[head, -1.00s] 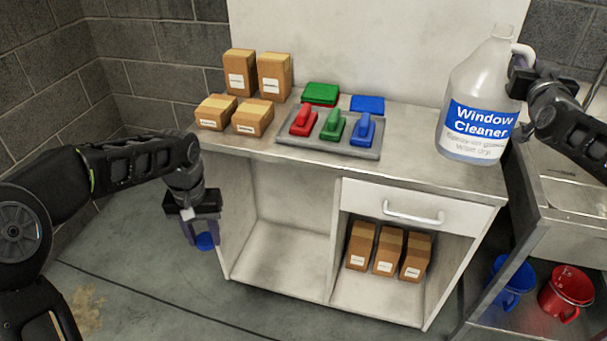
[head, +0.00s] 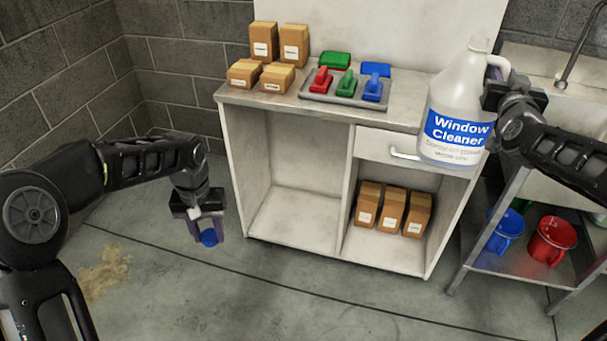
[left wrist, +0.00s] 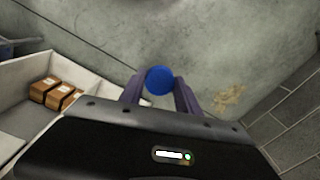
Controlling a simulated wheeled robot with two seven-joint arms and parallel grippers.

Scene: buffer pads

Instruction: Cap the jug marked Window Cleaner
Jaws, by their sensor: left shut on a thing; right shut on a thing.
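The jug marked Window Cleaner (head: 455,105) is a translucent white jug with a blue label. My right gripper (head: 497,85) is shut on its handle and holds it upright, in front of the counter's right end. Its neck at the top shows no cap. My left gripper (head: 208,228) is shut on a small round blue cap (head: 209,238), low over the floor to the left of the cabinet. The blue cap also shows between the fingers in the left wrist view (left wrist: 159,80). The cap and the jug are far apart.
The counter (head: 240,97) holds cardboard boxes (head: 265,42) and a grey tray (head: 330,101) with red, green and blue pad holders. More boxes (head: 393,210) stand on the cabinet's lower shelf. A steel sink stand with blue and red buckets (head: 552,243) is at right.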

